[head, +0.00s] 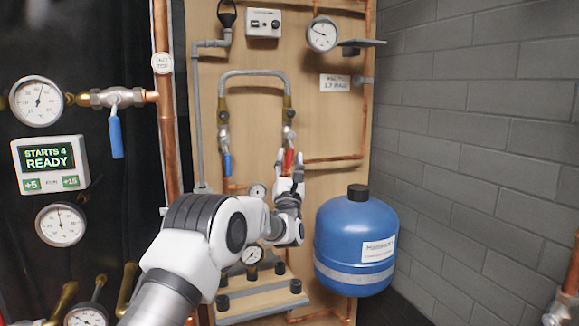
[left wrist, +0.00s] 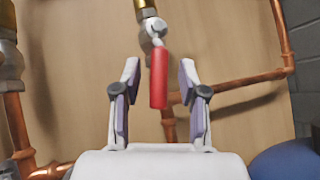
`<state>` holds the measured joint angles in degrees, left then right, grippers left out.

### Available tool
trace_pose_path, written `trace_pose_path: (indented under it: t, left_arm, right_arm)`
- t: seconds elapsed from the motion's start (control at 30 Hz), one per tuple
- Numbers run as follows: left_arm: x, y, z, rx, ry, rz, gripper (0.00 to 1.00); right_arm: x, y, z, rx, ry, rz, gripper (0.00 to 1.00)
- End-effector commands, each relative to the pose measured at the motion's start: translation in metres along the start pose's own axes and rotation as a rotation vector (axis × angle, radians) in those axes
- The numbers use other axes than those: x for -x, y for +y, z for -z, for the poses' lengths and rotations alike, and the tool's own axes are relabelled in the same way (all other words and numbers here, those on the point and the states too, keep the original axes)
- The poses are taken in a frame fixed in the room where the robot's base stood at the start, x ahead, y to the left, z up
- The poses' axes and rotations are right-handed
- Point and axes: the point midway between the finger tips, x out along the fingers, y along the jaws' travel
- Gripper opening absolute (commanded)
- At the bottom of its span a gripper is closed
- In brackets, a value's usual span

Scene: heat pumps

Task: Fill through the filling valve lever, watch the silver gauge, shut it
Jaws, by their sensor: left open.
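A red valve lever (head: 289,158) hangs down from a valve at the right end of a grey looped hose (head: 254,74). In the left wrist view the red lever (left wrist: 158,78) hangs between the two fingers. My left gripper (head: 290,164) is open around it, with a gap on each side; contact is not visible. A blue lever (head: 227,164) hangs at the hose's left end. A silver-rimmed round gauge (head: 322,34) is at the upper right of the wooden board, its needle toward the upper left. My right gripper is not in view.
A blue tank (head: 357,242) stands right of my arm. Copper pipes (head: 335,160) run close by the red lever. Smaller gauges (head: 252,255) sit low on the board. A dark left panel holds more gauges (head: 37,101), a display (head: 50,164) and another blue lever (head: 116,136).

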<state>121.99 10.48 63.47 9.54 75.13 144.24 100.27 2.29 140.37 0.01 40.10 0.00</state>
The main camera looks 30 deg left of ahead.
Motion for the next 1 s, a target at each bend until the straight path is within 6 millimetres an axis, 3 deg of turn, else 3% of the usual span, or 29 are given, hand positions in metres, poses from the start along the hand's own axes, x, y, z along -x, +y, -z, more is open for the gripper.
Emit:
trace_pose_path:
  t: [0.17, 0.4, 0.53, 0.7, 1.0]
  left_arm:
    - [0.022, -0.001, 0.000, 0.000, 0.003, 0.003, 0.42]
    - [0.085, -0.001, 0.001, 0.000, 0.004, 0.004, 0.42]
    - [0.109, -0.002, 0.001, 0.000, 0.003, 0.004, 0.42]
    - [0.120, -0.001, 0.000, 0.000, 0.001, 0.001, 0.42]
    - [0.119, -0.001, 0.001, 0.000, 0.001, 0.001, 0.42]
  right_arm:
    - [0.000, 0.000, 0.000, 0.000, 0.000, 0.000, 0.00]
    - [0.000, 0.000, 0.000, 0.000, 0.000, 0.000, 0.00]
    - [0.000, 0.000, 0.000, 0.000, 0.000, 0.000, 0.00]
    - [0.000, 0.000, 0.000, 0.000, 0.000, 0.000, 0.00]
    - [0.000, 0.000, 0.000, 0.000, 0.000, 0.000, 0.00]
